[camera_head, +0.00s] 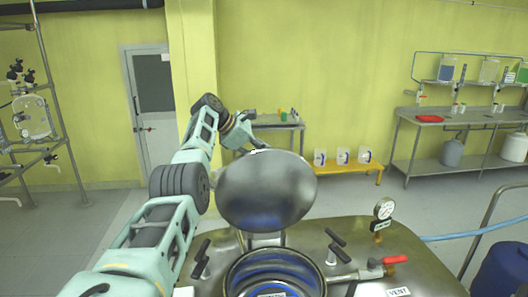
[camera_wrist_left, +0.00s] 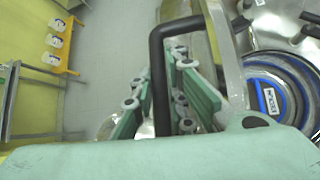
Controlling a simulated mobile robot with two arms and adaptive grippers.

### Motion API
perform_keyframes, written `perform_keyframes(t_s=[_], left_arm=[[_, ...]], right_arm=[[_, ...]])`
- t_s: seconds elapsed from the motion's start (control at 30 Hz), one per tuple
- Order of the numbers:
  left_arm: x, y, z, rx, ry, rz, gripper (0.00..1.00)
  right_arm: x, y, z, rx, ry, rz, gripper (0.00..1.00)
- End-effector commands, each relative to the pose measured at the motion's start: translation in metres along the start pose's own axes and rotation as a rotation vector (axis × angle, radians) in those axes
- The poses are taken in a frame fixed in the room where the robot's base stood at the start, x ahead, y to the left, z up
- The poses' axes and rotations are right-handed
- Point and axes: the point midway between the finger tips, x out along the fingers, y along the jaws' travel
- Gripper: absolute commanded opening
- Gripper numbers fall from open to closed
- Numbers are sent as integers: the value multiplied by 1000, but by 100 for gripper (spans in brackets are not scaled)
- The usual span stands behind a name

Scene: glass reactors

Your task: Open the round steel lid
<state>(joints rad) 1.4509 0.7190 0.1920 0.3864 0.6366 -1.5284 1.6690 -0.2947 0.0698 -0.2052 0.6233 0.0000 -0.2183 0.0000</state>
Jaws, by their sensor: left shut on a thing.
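The round steel lid (camera_head: 266,190) stands raised, close to upright, behind the open round port (camera_head: 275,274) of the steel vessel, its inner face toward the head camera. In the left wrist view the lid (camera_wrist_left: 226,55) shows nearly edge-on, with the blue-ringed port (camera_wrist_left: 283,92) to its right. A black bar handle (camera_wrist_left: 157,75) runs between the fingers of my left gripper (camera_wrist_left: 160,100), which is shut on it. In the head view my left arm reaches behind the lid, which hides the fingertips. My right gripper is not in view.
The vessel top (camera_head: 348,243) carries black clamp handles (camera_head: 337,239), a pressure gauge (camera_head: 383,209) and a red-handled valve (camera_head: 394,260). Behind are a yellow bench (camera_head: 348,167) and a steel table (camera_head: 449,118). Open floor lies between them and the vessel.

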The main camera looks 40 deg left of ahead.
Motion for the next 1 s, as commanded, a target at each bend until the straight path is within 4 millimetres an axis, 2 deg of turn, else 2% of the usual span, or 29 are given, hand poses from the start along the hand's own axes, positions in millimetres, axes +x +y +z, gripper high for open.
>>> perform_keyframes(t_s=[0.17, 0.47, 0.5, 0.6, 1.0], left_arm=[[4, 0, -2, -11, -5, 3, 0], [4, 0, -2, -12, -6, 3, 0], [4, 0, -2, -12, -7, 3, 14], [4, -1, -2, -11, -5, 1, 22], [4, -2, -5, -7, 4, -4, 22]], right_arm=[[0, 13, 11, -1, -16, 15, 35], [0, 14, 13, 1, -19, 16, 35], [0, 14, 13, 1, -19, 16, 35], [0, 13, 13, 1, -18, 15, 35], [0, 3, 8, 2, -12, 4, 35]])
